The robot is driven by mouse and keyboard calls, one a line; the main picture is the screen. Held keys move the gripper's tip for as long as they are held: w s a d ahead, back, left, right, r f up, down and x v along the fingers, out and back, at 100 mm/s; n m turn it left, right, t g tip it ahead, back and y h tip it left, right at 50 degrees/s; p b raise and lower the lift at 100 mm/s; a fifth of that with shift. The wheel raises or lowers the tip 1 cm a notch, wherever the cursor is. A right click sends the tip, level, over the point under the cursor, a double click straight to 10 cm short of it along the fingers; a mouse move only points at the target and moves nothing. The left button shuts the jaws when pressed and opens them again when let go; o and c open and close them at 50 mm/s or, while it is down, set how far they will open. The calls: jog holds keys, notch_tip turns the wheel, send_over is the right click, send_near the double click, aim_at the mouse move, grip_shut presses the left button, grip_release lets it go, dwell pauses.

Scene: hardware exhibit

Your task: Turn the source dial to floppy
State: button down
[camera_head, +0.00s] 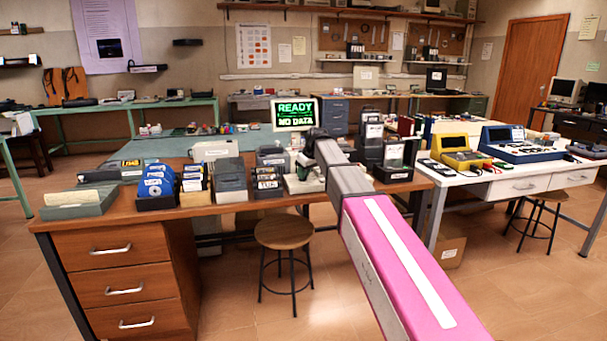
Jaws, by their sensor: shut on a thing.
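My pink and grey arm reaches to the far side of the brown desk (225,209). My gripper (306,168) is at its end, small in the view, down at a pale device (297,186) below the small monitor. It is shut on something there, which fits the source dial. The dial itself, its pointer and its labels are hidden or too small to read. The monitor (294,112) shows green text, "READY" and "NO DATA".
Blue disks (156,184) in a holder, a grey tray (78,206) and several disk boxes crowd the desk left of my gripper. Dark upright cases (369,145) stand to its right. A round stool (284,232) stands before the desk. Open floor lies in front.

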jog(key=n, duration=0.2)
jog(key=n+g, duration=0.1)
jog(key=n, duration=0.1)
jog(key=shift+f+n+g+y, duration=0.2)
jog(key=shift+n+g+y, duration=0.1)
jog(key=shift+n, duration=0.1)
dwell(0.4)
jog(key=c, duration=1.1)
grip_release()
jog(key=shift+s, duration=0.1)
jog(key=w+v, duration=0.1)
jog(key=v, duration=1)
jog(key=shift+s, duration=0.2)
jog(key=shift+d+r, duration=0.1)
